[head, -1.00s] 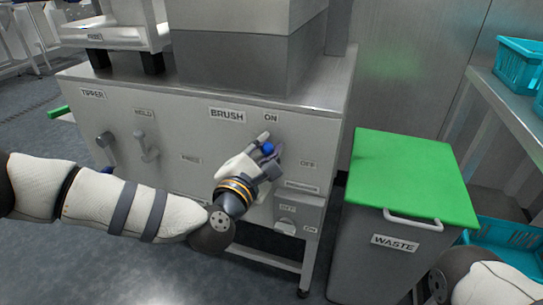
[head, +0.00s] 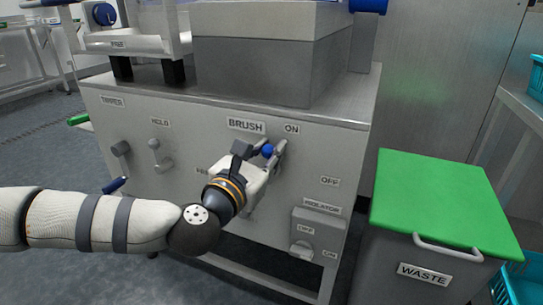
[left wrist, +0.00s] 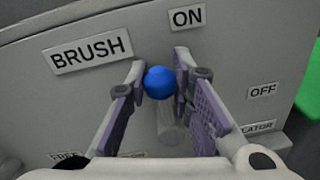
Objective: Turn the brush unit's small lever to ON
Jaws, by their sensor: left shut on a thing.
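The brush unit's small lever has a blue ball knob (head: 267,150) on the machine's front panel, below the BRUSH label (head: 246,125) and the ON label (head: 292,128). In the left wrist view the knob (left wrist: 160,82) sits between the fingers, with its pale shaft (left wrist: 172,128) running down from it. The lever points up, leaning slightly left, on the ON side and away from the OFF label (head: 330,181). My left gripper (head: 263,149) is shut on the knob. Its lower pivot is partly hidden by the gripper. My right gripper is out of view.
An isolator switch box (head: 318,232) stands low on the panel's right. A grey waste bin with a green lid (head: 440,200) stands right of the machine.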

